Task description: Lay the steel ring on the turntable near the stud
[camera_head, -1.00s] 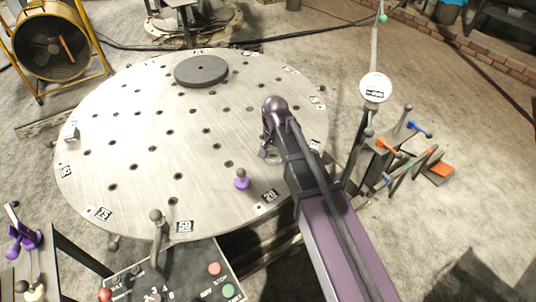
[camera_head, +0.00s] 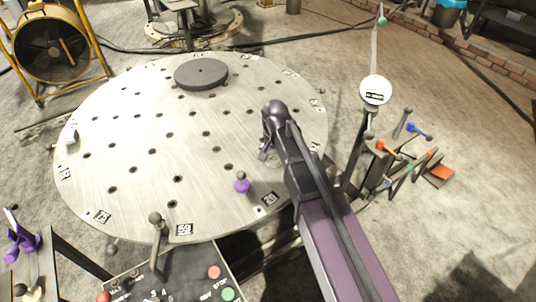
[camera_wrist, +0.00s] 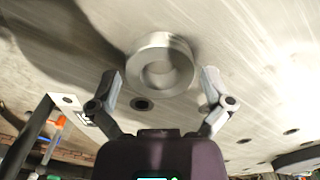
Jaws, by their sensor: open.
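The steel ring (camera_wrist: 160,65) is a thick grey ring lying flat on the turntable in the wrist view. The turntable (camera_head: 140,165) is a large round metal plate with holes and number labels. My gripper (camera_wrist: 160,82) is open, its fingers spread on either side of the ring with gaps showing. In the head view my gripper (camera_head: 266,152) is low over the right part of the turntable, and my arm hides most of the ring there. A purple knobbed piece (camera_head: 242,184), perhaps the stud, stands left of and nearer than my gripper.
A dark disc (camera_head: 201,74) lies at the turntable's far side. A control panel (camera_head: 170,280) stands at the front edge. A round dial on a post (camera_head: 375,90) and a tool rack (camera_head: 395,160) stand to the right. The turntable's middle is clear.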

